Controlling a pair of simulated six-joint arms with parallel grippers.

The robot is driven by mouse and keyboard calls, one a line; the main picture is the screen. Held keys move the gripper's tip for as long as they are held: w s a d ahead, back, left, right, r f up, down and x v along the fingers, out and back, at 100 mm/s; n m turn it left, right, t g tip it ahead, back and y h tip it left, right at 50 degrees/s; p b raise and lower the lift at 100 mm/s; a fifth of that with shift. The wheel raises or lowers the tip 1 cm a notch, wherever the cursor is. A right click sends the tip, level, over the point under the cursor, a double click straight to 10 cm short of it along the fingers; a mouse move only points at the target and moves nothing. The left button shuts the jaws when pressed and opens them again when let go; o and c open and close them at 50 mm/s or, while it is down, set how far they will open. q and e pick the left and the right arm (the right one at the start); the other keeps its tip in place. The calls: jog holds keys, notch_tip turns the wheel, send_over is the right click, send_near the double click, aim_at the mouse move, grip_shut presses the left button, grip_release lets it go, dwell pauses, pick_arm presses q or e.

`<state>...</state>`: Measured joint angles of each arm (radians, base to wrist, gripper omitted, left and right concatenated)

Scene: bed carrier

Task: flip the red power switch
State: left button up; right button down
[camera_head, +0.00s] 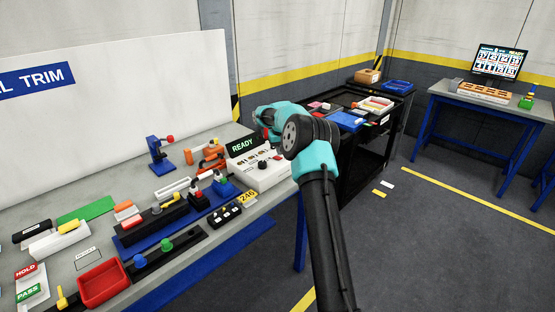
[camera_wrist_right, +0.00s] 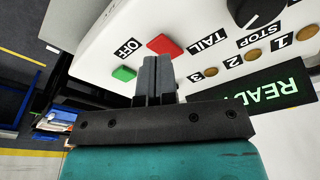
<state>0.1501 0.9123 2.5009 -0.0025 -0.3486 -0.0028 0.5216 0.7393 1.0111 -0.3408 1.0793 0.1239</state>
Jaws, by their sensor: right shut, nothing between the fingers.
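The white control box (camera_head: 262,176) stands at the right end of the bench, with a READY display (camera_head: 243,145) at its back. In the right wrist view the red switch piece (camera_wrist_right: 164,44) lies on the white panel (camera_wrist_right: 195,22), beside an OFF label (camera_wrist_right: 128,47). A green piece (camera_wrist_right: 124,73) is beside it. My right gripper (camera_wrist_right: 156,62) is shut and empty, with its tips close to the red piece; contact cannot be told. In the head view my teal right wrist is over the box's right side and hides part of it. My left gripper is out of view.
A black knob (camera_wrist_right: 255,8) and several small brass buttons are on the same panel. Orange clamps (camera_head: 207,158) and a black block with a yellow 246 tag (camera_head: 247,197) are near the box. A dark cart (camera_head: 365,150) with trays stands behind my right arm.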

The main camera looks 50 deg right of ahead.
aim_at(280, 158)
jog(key=shift+f, duration=1.2)
dwell(1.3)
jog(key=shift+r, duration=3.55)
jog(key=shift+s+d, duration=0.1)
